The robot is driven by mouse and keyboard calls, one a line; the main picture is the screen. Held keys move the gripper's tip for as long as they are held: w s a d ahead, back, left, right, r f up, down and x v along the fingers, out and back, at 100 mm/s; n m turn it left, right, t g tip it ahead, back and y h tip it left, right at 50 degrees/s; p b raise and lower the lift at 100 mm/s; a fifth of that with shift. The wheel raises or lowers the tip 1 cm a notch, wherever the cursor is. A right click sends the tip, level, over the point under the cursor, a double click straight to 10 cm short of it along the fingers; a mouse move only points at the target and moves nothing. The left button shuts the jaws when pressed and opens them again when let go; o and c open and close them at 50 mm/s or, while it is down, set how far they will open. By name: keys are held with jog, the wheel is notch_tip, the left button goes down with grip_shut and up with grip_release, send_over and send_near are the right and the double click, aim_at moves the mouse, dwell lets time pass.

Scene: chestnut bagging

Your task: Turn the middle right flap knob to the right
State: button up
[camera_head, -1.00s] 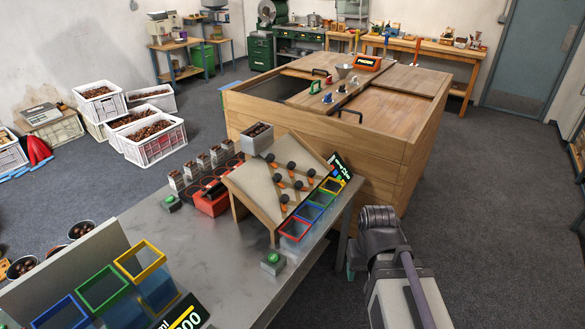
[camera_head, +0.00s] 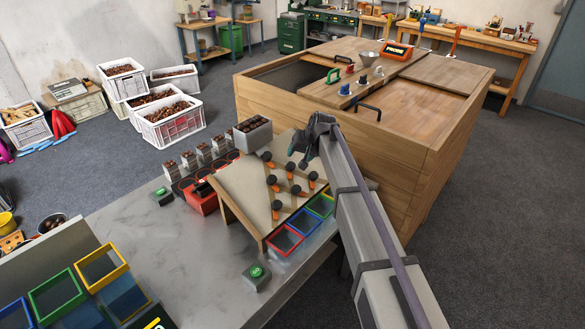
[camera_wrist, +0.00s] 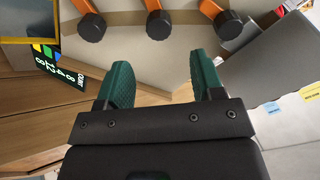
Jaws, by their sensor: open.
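The sloped flap board (camera_head: 240,196) stands on the metal table with several black knobs on orange flaps. The middle right knob (camera_head: 289,163) looks to be the far one of the row of two; it shows in the wrist view as the central knob (camera_wrist: 158,24) of three along the top. My gripper (camera_head: 303,160) is over the board's far edge. In the wrist view its green fingers (camera_wrist: 160,78) are apart with nothing between them. The knob lies ahead of the fingertips, apart from them. Its orange flap (camera_wrist: 153,4) is partly cut off by the picture's top.
A metal box of chestnuts (camera_head: 252,134) stands at the board's upper corner, and at the right in the wrist view. Colored bins (camera_head: 285,241) line the lower edge. A count display (camera_wrist: 59,66) is at the left of the wrist view. A large wooden cabinet (camera_head: 330,135) stands close behind.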

aim_at(292, 165)
jog(key=b+x, duration=0.6)
jog(key=x, duration=0.3)
jog(key=shift+f+b, duration=0.1)
jog(key=shift+b, duration=0.25)
jog(key=shift+s, duration=0.1)
jog(key=c, duration=0.9)
